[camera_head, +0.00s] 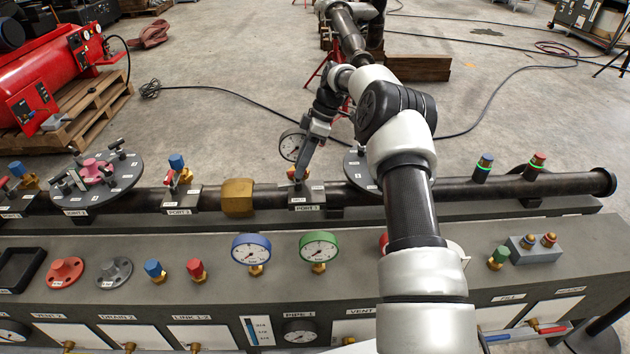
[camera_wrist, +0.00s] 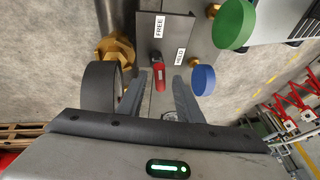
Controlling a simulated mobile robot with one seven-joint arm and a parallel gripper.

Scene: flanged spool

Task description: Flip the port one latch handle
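The latch handle (camera_wrist: 159,75) is a small red lever with a dark base, on a grey plate (camera_wrist: 167,45) labelled FREE and HELD in the wrist view. My gripper (camera_wrist: 157,82) is open, with one finger on each side of the red handle. I cannot tell whether either finger touches it. In the head view my gripper (camera_head: 300,172) reaches down to the port block (camera_head: 306,196) on the dark pipe, whose label appears to read PORT 1. The gripper and arm hide most of the handle there.
A brass hex fitting (camera_head: 237,197) and another red-handled port (camera_head: 180,198) lie left along the pipe. A blue gauge (camera_head: 251,249) and a green gauge (camera_head: 319,246) stand on the front bench. A flanged disc (camera_head: 97,182) with several clamps is at left.

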